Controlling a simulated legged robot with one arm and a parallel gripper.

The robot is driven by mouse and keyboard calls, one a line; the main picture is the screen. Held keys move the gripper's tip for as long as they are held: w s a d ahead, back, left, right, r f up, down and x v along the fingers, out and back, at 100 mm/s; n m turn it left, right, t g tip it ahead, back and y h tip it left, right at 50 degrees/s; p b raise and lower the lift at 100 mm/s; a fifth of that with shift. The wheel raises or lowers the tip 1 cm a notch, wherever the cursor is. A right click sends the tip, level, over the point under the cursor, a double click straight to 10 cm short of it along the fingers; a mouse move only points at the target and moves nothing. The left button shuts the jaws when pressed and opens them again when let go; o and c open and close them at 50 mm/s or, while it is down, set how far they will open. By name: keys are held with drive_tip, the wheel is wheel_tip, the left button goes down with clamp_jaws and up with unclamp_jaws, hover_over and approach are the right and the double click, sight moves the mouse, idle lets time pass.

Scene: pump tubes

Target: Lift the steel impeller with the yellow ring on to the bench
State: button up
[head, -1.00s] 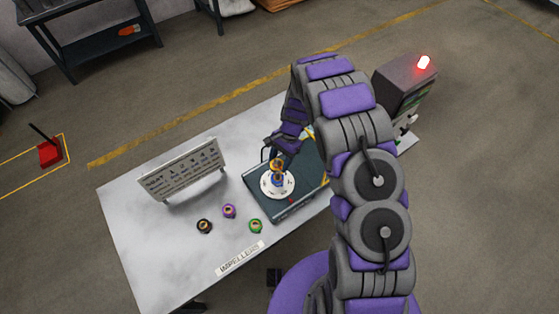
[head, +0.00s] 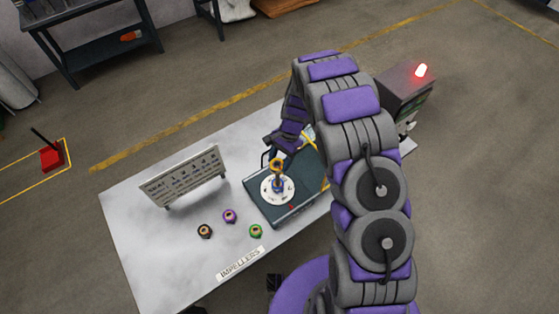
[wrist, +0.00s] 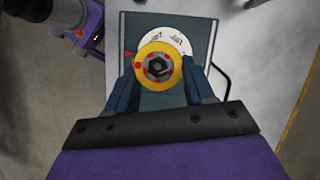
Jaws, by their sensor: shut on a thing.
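The impeller with the yellow ring (head: 277,164) is between the fingers of my gripper (wrist: 162,75). In the wrist view the impeller (wrist: 177,77) faces the camera, with a dark hex hole at its centre and red marks around it. My gripper is shut on it and holds it above the white round dial (head: 265,190) of a dark tester plate (head: 297,204). The dial (wrist: 175,35) is partly hidden behind the impeller in the wrist view.
A black-ringed impeller (head: 205,231), a purple one (head: 229,216) and a green one (head: 256,231) stand on the bench (head: 135,225) left of the tester. A lettered sign (head: 185,178) stands behind them. A grey box with a red lamp (head: 421,70) is at the right.

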sight(280, 162)
drive_tip(key=shift+r+p, duration=0.7)
drive_tip(key=shift+r, duration=1.35)
